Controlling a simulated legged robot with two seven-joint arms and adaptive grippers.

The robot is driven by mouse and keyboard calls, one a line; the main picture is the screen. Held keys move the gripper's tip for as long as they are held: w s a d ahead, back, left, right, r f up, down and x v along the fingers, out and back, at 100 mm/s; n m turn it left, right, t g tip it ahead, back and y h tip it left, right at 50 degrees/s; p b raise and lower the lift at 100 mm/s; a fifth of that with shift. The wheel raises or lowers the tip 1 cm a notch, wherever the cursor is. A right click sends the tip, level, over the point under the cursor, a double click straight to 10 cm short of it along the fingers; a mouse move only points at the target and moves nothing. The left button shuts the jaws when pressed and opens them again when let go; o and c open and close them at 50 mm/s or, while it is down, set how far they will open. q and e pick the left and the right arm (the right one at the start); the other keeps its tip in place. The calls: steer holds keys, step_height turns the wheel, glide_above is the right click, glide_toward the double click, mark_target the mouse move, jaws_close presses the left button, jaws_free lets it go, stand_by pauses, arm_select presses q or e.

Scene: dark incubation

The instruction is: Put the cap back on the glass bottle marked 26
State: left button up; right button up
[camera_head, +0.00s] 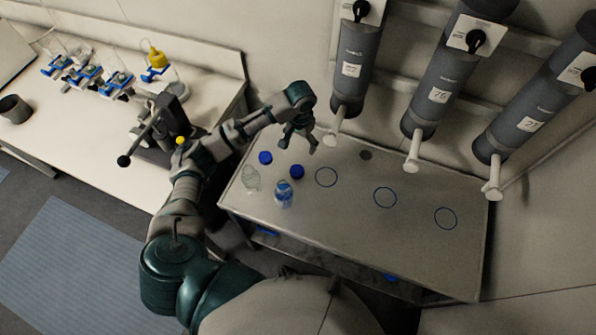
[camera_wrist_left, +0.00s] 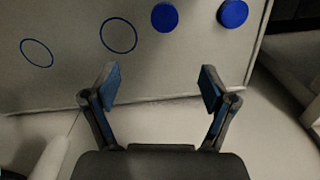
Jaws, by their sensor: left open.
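A clear glass bottle (camera_head: 251,178) stands at the left end of the grey table. A second bottle (camera_head: 284,194) with bluish contents stands just right of it. Neither shows a cap, and I cannot read a number on either. One blue cap (camera_head: 265,157) lies behind the clear bottle and another blue cap (camera_head: 297,171) lies behind the bluish bottle. Both caps also show at the top of the left wrist view (camera_wrist_left: 165,17) (camera_wrist_left: 232,13). My left gripper (camera_head: 298,143) is open and empty above the table's back edge, beyond the caps. My right gripper is not in view.
The grey table (camera_head: 340,235) has several blue rings (camera_head: 385,197) on its clear right part. Three grey cylinders (camera_head: 436,90) with labels and white spouts hang behind it. A bench (camera_head: 110,135) at the left holds flasks (camera_head: 118,83) and a yellow-topped bottle (camera_head: 155,58).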

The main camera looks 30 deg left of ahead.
arm_select(q)
steer(key=b, duration=0.1)
glide_above(299, 170)
steer(key=f, duration=1.1)
steer(key=shift+w+a+f, duration=0.1)
steer(key=shift+a+f, duration=0.05)
steer(key=shift+a, duration=0.25)
steer(key=shift+d+f, duration=0.2)
steer(key=shift+f, duration=0.25)
steer(key=shift+d, duration=0.2)
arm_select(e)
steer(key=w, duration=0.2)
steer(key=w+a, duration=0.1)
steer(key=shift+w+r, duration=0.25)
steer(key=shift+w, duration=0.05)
